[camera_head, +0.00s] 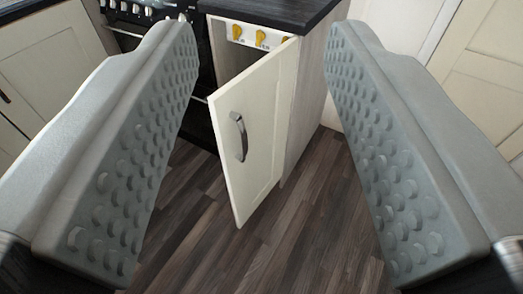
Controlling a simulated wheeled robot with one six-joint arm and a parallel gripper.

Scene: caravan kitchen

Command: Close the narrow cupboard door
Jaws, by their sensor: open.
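The narrow cupboard door (261,140) is cream with a dark curved handle (239,136) near its left edge. It stands ajar, swung out from the narrow cupboard (309,95), with its free edge towards me and its hinge side at the right. Yellow knobs on a white panel (258,37) show inside the opening above the door. My gripper (259,45) is open and empty. Its two grey, dimpled fingers frame the door from left and right in the picture, and neither visibly touches it.
A black oven (200,90) stands left of the cupboard. A dark worktop (275,11) covers the cupboard. Cream cabinets are at far left (50,65) and a cream panelled door at right (480,75). The wood-look floor (290,240) before the door is clear.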

